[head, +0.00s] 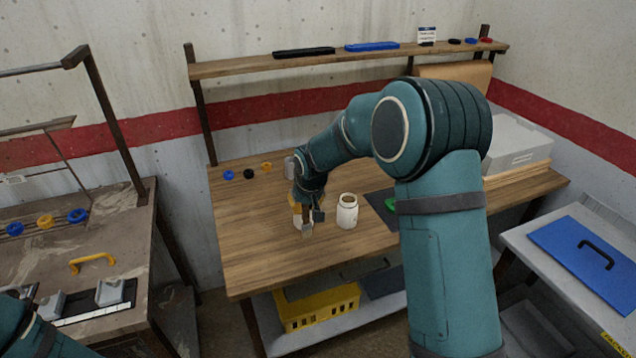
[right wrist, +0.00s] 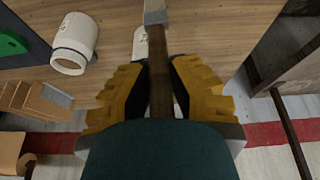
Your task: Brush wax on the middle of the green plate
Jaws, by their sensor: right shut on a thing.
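My right gripper (head: 307,207) is shut on a brush with a brown wooden handle (right wrist: 161,75) and a pale metal-coloured end (right wrist: 155,12). The brush points down over the wooden workbench. A white jar (head: 347,213) stands just right of the gripper; it also shows in the right wrist view (right wrist: 74,43). A second white container (right wrist: 140,44) is partly hidden by the brush and gripper. The green plate (head: 390,204) lies on a dark mat, mostly hidden behind my right arm; its green edge shows in the right wrist view (right wrist: 12,42). My left gripper is out of view.
The workbench top (head: 255,235) is clear at the left front. Small blue, black and orange pieces lie at its back left. A shelf (head: 245,66) runs above it. A yellow crate (head: 318,306) sits below. A grey box (head: 515,143) stands at the back right.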

